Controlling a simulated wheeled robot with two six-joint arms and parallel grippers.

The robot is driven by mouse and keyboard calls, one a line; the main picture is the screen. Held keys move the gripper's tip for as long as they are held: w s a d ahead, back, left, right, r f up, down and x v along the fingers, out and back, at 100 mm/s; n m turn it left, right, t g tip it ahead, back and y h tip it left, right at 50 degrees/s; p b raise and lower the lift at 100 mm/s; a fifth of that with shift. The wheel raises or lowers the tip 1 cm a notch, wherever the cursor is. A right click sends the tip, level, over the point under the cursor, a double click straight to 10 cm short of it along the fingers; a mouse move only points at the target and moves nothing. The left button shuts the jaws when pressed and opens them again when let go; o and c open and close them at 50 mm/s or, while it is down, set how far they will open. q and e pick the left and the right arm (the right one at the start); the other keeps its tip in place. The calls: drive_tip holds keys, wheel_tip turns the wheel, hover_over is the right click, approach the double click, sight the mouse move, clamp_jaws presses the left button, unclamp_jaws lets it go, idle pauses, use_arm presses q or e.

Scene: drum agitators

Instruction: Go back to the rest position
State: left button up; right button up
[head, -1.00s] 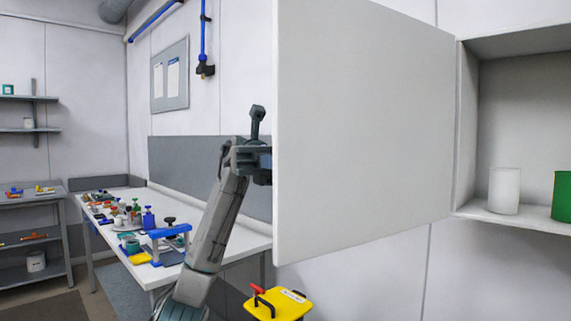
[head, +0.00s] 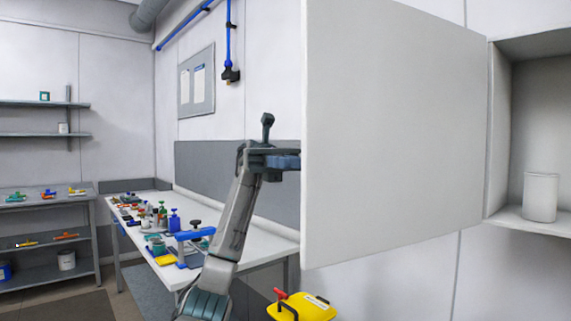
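My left gripper (head: 284,162) is raised at the left edge of an open white cabinet door (head: 395,135). Its fingers reach to the door's edge and are partly hidden there, so I cannot tell whether they are open, shut or touching the door. My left arm rises from the bottom of the head view in front of the workbench. My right gripper is not in view.
The open cabinet (head: 500,130) on the right holds a white canister (head: 540,197). A white workbench (head: 262,242) with bottles and a blue clamp-like tool (head: 193,235) stands at left. A yellow lidded item (head: 302,309) is below the door. Grey shelving (head: 40,205) stands at far left.

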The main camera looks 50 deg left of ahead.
use_arm(q)
drive_tip(key=shift+v, duration=0.9)
drive_tip(key=shift+w+d, duration=0.1)
